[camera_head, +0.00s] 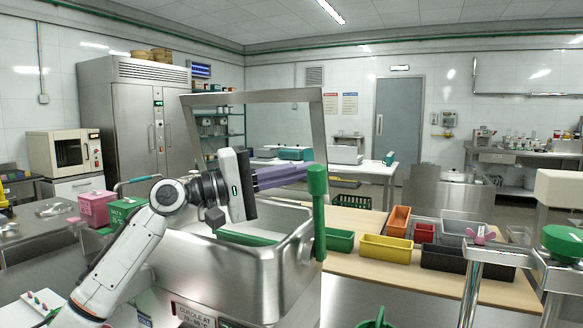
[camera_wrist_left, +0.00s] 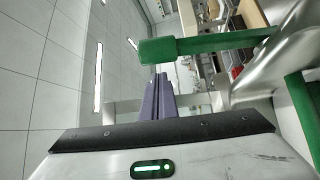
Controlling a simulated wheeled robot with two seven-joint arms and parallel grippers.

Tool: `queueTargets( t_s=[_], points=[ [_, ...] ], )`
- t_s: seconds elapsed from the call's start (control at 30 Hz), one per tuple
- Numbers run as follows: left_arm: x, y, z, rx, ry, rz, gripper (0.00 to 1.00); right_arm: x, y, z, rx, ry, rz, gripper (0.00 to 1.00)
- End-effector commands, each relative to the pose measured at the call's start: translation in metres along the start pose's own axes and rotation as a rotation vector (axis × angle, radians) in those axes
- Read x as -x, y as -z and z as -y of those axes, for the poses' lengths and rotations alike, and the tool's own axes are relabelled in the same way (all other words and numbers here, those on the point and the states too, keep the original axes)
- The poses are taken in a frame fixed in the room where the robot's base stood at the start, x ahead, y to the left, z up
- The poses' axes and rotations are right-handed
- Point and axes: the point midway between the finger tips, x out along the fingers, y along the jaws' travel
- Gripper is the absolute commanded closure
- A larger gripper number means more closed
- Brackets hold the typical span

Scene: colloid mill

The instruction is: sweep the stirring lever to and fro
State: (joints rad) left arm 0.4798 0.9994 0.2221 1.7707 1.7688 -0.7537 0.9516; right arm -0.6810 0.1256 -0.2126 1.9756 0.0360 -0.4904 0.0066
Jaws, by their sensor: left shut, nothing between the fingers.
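The stirring lever is a green upright bar with a thicker green head (camera_head: 317,181), at the right edge of the steel vat (camera_head: 270,285). In the left wrist view the lever (camera_wrist_left: 205,45) runs across, just beyond the fingertips. My left gripper (camera_head: 306,174) has its purple fingers shut with nothing between them. Its tips point right at the upper part of the lever, very close beside it. I cannot tell whether they touch. The fingers also show in the left wrist view (camera_wrist_left: 158,84). My right gripper is not in view.
The vat's raised steel frame (camera_head: 252,97) stands behind my gripper. A green bar (camera_head: 250,238) lies inside the vat. Right of the lever, a wooden-topped table (camera_head: 350,263) holds yellow, orange, red and dark bins (camera_head: 386,248).

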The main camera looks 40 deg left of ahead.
Motion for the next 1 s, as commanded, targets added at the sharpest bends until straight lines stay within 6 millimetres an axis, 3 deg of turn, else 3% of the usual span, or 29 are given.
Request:
queueTargets(
  t_s=[0.23,0.7,0.9,1.0],
  points=[
    [0.005,-0.015,0.001,0.000,0.001,0.000,1.00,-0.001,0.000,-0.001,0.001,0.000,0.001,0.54],
    [0.005,-0.021,0.000,-0.009,-0.021,0.006,1.00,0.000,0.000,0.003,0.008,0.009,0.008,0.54],
    [0.024,-0.032,0.005,-0.066,-0.071,-0.003,1.00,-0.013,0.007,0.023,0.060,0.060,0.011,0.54],
    [0.035,-0.043,0.007,-0.063,-0.068,-0.001,1.00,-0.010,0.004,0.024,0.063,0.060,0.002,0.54]
  ],
)
